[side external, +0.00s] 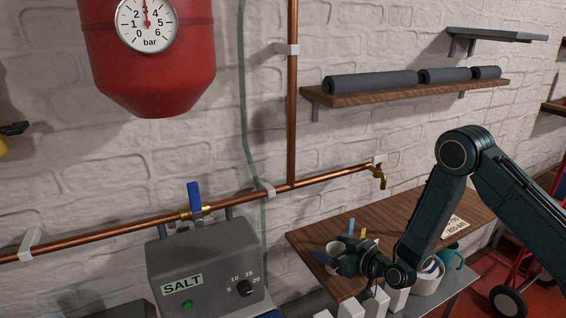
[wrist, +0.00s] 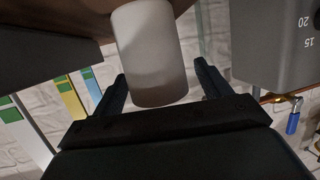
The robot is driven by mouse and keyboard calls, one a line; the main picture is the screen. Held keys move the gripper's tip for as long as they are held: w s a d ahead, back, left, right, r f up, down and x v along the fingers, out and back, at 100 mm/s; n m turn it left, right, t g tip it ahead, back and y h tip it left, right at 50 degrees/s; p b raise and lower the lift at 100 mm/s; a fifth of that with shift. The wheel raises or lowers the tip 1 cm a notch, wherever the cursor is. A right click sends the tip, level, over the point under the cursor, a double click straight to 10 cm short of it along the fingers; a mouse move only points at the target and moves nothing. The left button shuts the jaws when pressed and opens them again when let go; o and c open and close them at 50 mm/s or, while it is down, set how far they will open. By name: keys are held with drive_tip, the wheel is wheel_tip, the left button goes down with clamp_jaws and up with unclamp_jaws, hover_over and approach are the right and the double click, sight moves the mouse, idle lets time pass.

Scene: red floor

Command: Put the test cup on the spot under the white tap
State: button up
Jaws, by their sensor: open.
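The test cup, a plain white cup (wrist: 152,50), is between the two fingers of my gripper (wrist: 160,76) in the wrist view, with visible gaps beside it. In the side view, the white cup (side external: 333,247) is partly hidden behind my gripper (side external: 335,256), at the left part of the wooden shelf. My gripper is open. A brass tap (side external: 380,178) with a small white part at its top ends the copper pipe, above the shelf to the right of the cup. The spot under it is not clearly visible.
The wooden shelf (side external: 410,222) holds coloured strips (side external: 351,226) behind my gripper and a printed card (side external: 455,225) at right. A grey SALT box (side external: 205,265) stands left, below a blue-handled valve (side external: 195,198). A white tub (side external: 428,277) and teal mug (side external: 452,257) sit lower right.

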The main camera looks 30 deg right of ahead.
drive_tip(key=shift+w+f, duration=0.1)
drive_tip(key=shift+w, duration=0.25)
drive_tip(key=shift+c, duration=0.5)
drive_tip(key=c, duration=1)
wheel_tip(320, 180, up, 20)
idle(0.5)
idle(0.5)
